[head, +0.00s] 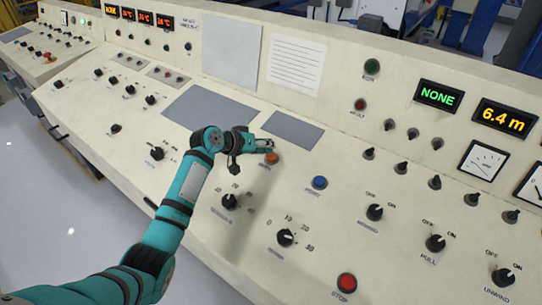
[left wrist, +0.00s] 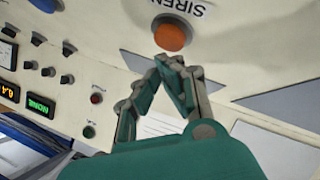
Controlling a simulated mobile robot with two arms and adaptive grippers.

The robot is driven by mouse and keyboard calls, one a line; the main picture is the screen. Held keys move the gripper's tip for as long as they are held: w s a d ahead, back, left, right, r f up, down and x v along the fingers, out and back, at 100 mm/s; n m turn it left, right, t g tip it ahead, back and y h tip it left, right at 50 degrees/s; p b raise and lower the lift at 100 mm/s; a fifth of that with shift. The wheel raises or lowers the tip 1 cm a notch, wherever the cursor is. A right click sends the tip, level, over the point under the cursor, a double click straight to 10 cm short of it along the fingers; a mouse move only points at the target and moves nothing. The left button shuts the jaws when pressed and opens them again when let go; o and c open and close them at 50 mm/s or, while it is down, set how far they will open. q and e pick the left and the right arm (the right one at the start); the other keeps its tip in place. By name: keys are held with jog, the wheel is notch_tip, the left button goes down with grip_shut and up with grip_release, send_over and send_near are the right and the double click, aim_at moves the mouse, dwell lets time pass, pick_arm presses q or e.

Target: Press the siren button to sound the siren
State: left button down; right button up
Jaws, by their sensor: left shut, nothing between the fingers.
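The siren button is an orange round button (head: 271,158) on the sloped cream panel (head: 330,235). In the left wrist view the orange button (left wrist: 172,34) sits beside the label SIREN (left wrist: 188,8). My left gripper (head: 266,145) is teal and black, shut and empty, with its fingertips right by the button's edge. In the left wrist view the closed fingertips (left wrist: 172,62) are just below the button; I cannot tell whether they touch it. My right gripper is not in view.
A blue button (head: 319,182) lies to the right, and a red STOP button (head: 346,282) is near the front. Black knobs (head: 285,237) surround the area. A grey plate (head: 292,130) lies behind the gripper. Displays (head: 437,95) stand on the upright panel.

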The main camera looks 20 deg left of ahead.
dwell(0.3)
pick_arm(q)
jog(key=shift+w+f, duration=0.1)
jog(key=shift+f, duration=0.3)
jog(key=shift+f+b, duration=0.55)
jog(key=shift+b, duration=0.1)
dwell(0.5)
jog(key=shift+r, duration=0.1)
jog(key=shift+r+p, duration=0.85)
jog(key=shift+p, duration=0.15)
jog(key=shift+r, duration=0.1)
jog(key=r+p, duration=0.2)
jog(key=s+r+p, duration=0.1)
jog(key=r+p, duration=0.1)
jog(key=p, duration=0.1)
jog(key=shift+s+a+r, duration=0.2)
jog(key=shift+r, duration=0.1)
